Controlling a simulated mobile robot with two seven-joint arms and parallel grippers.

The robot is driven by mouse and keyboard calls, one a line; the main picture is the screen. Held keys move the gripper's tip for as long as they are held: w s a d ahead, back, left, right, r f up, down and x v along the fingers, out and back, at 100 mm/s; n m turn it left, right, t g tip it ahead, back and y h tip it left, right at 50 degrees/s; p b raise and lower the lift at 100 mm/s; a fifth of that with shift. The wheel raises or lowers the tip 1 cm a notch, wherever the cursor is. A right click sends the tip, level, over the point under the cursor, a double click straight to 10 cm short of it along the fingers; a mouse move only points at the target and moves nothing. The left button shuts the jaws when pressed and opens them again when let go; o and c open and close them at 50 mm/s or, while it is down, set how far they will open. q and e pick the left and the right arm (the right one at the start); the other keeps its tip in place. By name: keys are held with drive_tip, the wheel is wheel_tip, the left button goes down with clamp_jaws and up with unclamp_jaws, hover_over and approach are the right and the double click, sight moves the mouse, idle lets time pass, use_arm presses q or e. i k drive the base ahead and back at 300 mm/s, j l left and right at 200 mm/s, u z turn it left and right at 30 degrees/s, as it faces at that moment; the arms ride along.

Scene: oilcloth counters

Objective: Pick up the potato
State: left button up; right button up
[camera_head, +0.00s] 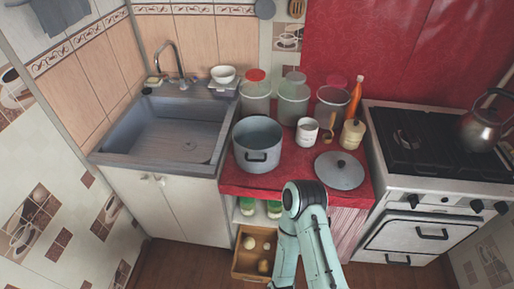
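A wooden crate (238,270) stands low on the floor below the red counter, at the bottom centre. It holds a few small rounded items. The brownish one (264,266) near its right side looks like the potato, but it is too small to be sure. Paler round items (249,243) lie further back in the crate. A pale teal arm of mine comes in from the bottom right, bends over in front of the counter and runs down beside the crate's right side. Its gripper is not visible, being below the picture or hidden. My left gripper is not in view.
The red counter (240,186) holds a grey pot (257,145), a lid (339,171), a white mug (307,131) and several jars. A sink (165,132) is left and a stove (430,140) right. Green-lidded jars (247,206) stand on the shelf above the crate.

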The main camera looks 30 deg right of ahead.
sight(263, 264)
drive_tip(key=k+z, duration=0.4)
drive_tip(key=k, duration=0.15)
drive_tip(key=k+l+z, duration=0.3)
drive_tip(key=k+z, duration=0.15)
drive_tip(key=k, duration=0.15)
